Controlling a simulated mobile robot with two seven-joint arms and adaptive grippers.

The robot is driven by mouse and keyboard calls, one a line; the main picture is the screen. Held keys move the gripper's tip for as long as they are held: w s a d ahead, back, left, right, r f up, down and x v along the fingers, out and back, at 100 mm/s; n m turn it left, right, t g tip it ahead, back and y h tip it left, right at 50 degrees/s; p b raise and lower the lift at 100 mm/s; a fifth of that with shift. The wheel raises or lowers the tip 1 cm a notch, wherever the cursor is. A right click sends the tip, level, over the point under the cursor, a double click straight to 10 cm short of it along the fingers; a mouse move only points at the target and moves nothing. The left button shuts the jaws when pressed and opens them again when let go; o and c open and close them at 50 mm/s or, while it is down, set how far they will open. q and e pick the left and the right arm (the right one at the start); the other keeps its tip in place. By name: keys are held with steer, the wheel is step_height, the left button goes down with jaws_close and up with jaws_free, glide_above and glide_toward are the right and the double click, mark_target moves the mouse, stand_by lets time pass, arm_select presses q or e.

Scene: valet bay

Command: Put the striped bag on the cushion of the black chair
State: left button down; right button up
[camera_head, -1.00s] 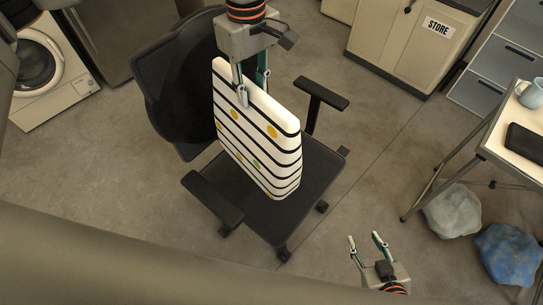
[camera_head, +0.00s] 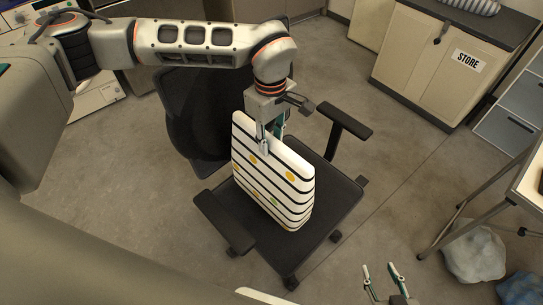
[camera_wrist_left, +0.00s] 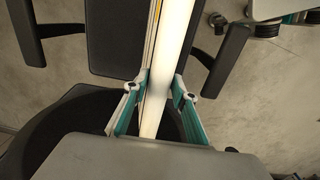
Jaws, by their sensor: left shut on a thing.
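The striped bag (camera_head: 272,180) is white with black stripes and a few coloured spots. It stands upright over the cushion (camera_head: 326,207) of the black chair (camera_head: 196,113), and its lower edge appears at the cushion; I cannot tell whether it bears on it. My left gripper (camera_head: 271,140) is shut on the bag's top edge. In the left wrist view, the fingers (camera_wrist_left: 160,100) pinch the bag's pale edge (camera_wrist_left: 172,60) from both sides. My right gripper (camera_head: 382,272) is low in the head view, its two fingertips apart, with nothing between them.
The chair's armrests (camera_head: 345,119) and (camera_head: 224,221) flank the cushion. A cream cabinet marked STORE (camera_head: 432,60) stands at the back right. A table (camera_head: 524,181) is at the right edge, with a grey rock-like lump (camera_head: 474,254) beneath. Open floor lies between.

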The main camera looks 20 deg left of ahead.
arm_select(q)
step_height(320, 180, down, 2)
steer(key=shift+w, duration=0.1)
steer(key=shift+f+b, duration=0.4)
steer(key=shift+f, duration=1.95)
arm_select(e)
steer(key=shift+s+d+f, duration=0.1)
steer(key=shift+s+f, duration=0.25)
steer(key=shift+f, duration=0.25)
arm_select(q)
steer(key=c, duration=1.6)
jaws_free()
step_height(320, 180, up, 10)
steer(key=shift+r+p, duration=0.2)
steer(key=shift+p, duration=0.55)
steer(key=shift+r, duration=0.8)
arm_select(e)
steer(key=shift+s+a+r, duration=0.15)
steer(key=shift+a+r, duration=0.05)
steer(key=shift+r, duration=0.2)
